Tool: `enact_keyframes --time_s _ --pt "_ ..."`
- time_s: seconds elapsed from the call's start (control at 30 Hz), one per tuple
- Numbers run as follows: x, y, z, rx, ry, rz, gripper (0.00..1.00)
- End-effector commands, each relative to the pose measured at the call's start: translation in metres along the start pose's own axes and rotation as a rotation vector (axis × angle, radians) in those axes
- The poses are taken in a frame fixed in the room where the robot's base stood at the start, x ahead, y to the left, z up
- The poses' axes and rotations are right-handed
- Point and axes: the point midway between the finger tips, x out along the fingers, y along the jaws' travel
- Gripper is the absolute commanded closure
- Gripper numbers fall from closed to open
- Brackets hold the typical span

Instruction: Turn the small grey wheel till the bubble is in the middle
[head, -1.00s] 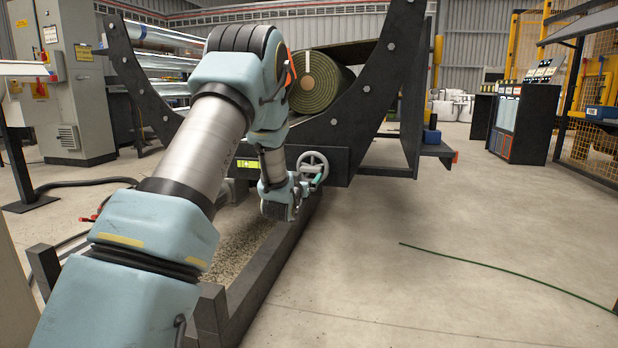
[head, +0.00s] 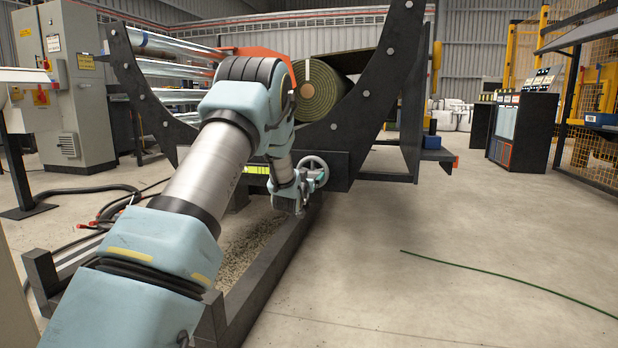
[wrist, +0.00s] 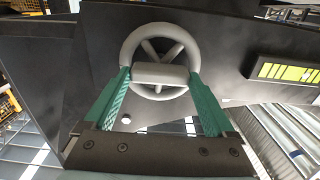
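The small grey wheel (wrist: 160,43) shows in the wrist view, with spokes and a grey crossbar in front. It is on the dark frame in the head view (head: 315,168). My gripper (wrist: 160,72) is at the wheel; its two green fingers stand wide apart, one on each side of the crossbar, overlapping the rim's sides. Their tips look very near or against it; I cannot tell if they press. The yellow-green level (wrist: 287,70) is right of the wheel in the wrist view; it also shows in the head view (head: 257,170).
A green turf roll (head: 322,90) lies in the dark cradle (head: 372,95) above the wheel. A low dark floor frame (head: 262,270) lies below my arm. A thin green hose (head: 490,270) lies on the open floor at right.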

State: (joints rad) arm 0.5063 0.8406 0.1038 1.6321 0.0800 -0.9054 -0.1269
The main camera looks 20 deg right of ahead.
Motion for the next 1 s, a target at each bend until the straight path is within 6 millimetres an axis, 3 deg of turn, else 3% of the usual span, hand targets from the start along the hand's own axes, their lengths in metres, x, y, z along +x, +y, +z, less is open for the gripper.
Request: enact_keyframes --time_s 0.03,0.4,0.67,1.0 --pt "-0.0001 0.0001 -0.0001 0.0 0.0 0.0 0.27" --pt "-0.0002 0.0001 -0.0001 0.0 0.0 0.0 0.66" --pt "-0.0003 -0.0008 -0.0006 -0.032 0.0 -0.001 0.66" --pt "-0.0004 -0.0017 -0.0018 -0.246 0.0 -0.002 0.66"
